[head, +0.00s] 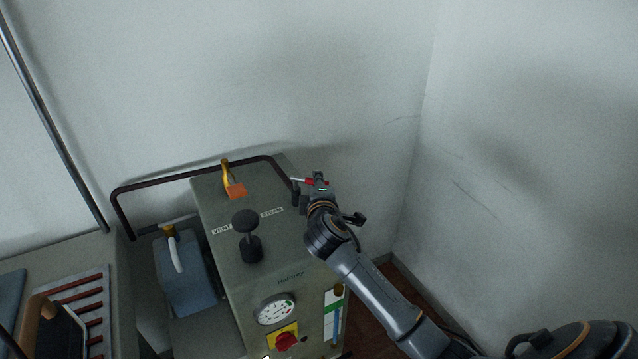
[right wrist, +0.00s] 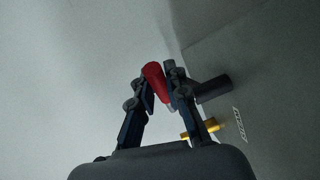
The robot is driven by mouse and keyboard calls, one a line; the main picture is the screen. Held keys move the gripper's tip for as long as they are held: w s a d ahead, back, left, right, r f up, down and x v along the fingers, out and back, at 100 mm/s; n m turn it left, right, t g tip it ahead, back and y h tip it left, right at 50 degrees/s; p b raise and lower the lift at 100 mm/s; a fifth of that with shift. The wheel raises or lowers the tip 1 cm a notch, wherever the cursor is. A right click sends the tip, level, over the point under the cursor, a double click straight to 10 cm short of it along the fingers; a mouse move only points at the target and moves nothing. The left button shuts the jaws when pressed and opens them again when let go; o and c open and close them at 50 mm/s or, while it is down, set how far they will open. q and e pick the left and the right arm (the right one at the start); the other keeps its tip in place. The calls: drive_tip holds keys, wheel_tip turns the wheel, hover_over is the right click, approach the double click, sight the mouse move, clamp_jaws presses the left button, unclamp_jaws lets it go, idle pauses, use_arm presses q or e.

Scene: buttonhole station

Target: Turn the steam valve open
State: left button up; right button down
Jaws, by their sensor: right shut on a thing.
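The steam valve's red-gripped lever (head: 309,182) shows beside the top of the grey boiler cabinet (head: 265,268), near the "STEAM" label (head: 271,212). In the right wrist view its red grip (right wrist: 153,78) is between my fingers, with a short pale metal stem (right wrist: 171,105) below. My right gripper (head: 312,183) is shut on this red grip; it also shows in the right wrist view (right wrist: 156,88). The valve body is mostly hidden behind the gripper in the head view. My left gripper is not in view.
A black knob (head: 245,221) stands up on the cabinet top. A yellow-orange lever (head: 232,188) sits behind it, before a dark rail (head: 190,178). A gauge (head: 276,309) and red switch (head: 286,341) are in front. White walls close in behind and right.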

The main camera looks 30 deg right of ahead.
drive_tip(key=shift+s+a+f+m+g+h, duration=0.2)
drive_tip(key=shift+a+m+g+h, duration=0.1)
drive_tip(key=shift+m+g+h, duration=0.15)
drive_tip(key=shift+a+m+g+h+b, duration=0.15)
drive_tip(key=shift+m+g+h+b, duration=0.1)
drive_tip(key=shift+m+h+b, duration=0.15)
drive_tip(key=shift+s+a+m+h, duration=0.15)
drive_tip(key=shift+m+h, duration=0.2)
drive_tip(key=shift+h, duration=0.1)
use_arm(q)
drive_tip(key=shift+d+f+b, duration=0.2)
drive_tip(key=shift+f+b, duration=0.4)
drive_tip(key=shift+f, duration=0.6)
use_arm(e)
drive_tip(key=shift+s+a+r+m+g+h, duration=0.1)
drive_tip(key=shift+a+m+g+h, duration=0.05)
drive_tip(key=shift+m+g+h, duration=0.35)
drive_tip(key=shift+s+a+m+g+h, duration=0.1)
drive_tip(key=shift+a+m+g+h, duration=0.05)
drive_tip(key=shift+m+g+h, duration=0.3)
drive_tip(key=c, duration=1.3)
unclamp_jaws()
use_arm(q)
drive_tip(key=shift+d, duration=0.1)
use_arm(e)
drive_tip(key=v, duration=1.2)
drive_tip(key=shift+a+r, duration=0.1)
drive_tip(key=shift+a, duration=0.05)
